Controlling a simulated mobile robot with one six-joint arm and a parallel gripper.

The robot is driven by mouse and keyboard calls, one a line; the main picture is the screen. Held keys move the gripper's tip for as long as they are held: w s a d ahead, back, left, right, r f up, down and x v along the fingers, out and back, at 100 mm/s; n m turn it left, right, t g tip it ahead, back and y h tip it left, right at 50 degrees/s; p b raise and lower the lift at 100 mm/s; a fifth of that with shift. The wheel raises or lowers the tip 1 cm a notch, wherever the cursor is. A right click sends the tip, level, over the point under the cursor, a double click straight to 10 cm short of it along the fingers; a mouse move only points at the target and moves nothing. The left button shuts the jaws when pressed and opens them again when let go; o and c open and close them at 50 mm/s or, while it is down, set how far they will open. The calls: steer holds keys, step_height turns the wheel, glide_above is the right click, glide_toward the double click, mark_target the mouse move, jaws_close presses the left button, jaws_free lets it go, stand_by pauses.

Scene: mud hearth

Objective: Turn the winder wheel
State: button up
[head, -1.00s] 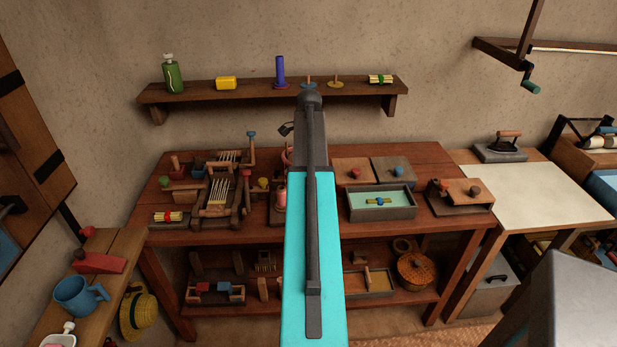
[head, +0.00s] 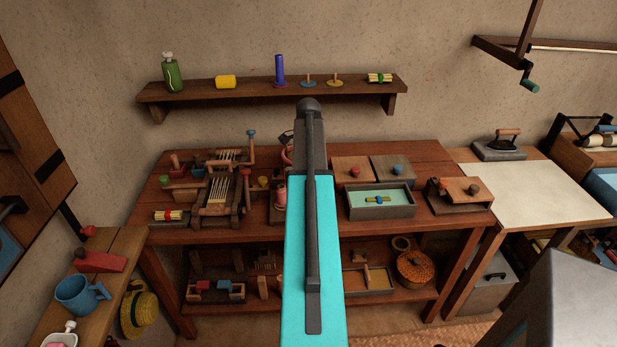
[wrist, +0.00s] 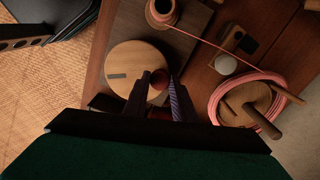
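The winder wheel (wrist: 122,62) is a pale round wooden disc with a dark bar mark, seen from above in the wrist view. A reddish knob (wrist: 158,88) stands at its right edge. My gripper (wrist: 160,82) has its two dark fingers on either side of this knob; I cannot tell whether they press on it. Pink thread runs from a spool (wrist: 162,12) to a coil (wrist: 216,98) around a second wooden disc on the right. In the head view my arm hides the wheel and gripper; a pink spool (head: 281,194) shows beside the arm.
The winder stands on a wooden workbench (head: 400,158) with a small loom (head: 218,190) to the left and a green-lined tray (head: 381,214) to the right. A wall shelf (head: 240,92) is above. Woven matting (wrist: 50,90) lies left of the bench in the wrist view.

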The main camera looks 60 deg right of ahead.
steer(key=shift+a+n, duration=0.15)
steer(key=shift+n, duration=0.15)
steer(key=n, duration=0.1)
steer(key=a+n, duration=0.1)
steer(key=n+p, duration=0.1)
steer(key=n, duration=0.1)
steer(key=shift+w+a, duration=0.2)
steer(key=shift+a, duration=0.1)
steer(key=n, duration=0.1)
steer(key=a+n, duration=0.1)
steer(key=n, duration=0.1)
steer(key=shift+s+p, duration=0.1)
steer(key=shift+p, duration=0.2)
steer(key=n, duration=0.1)
steer(key=a+n, duration=0.1)
steer(key=n, duration=0.1)
steer(key=shift+s+a+n+p, duration=0.15)
steer(key=shift+s+n+p, duration=0.1)
steer(key=shift+n+p, duration=0.05)
steer(key=n, duration=0.1)
steer(key=s+a+n, duration=0.1)
steer(key=n, duration=0.1)
steer(key=shift+s+a+n+p, duration=0.15)
steer(key=shift+s+n+p, duration=0.05)
steer(key=shift+n, duration=0.7)
steer(key=shift+s+a+n+p, duration=0.15)
steer(key=shift+s+n+p, duration=0.05)
steer(key=shift+n, duration=0.7)
steer(key=o, duration=1)
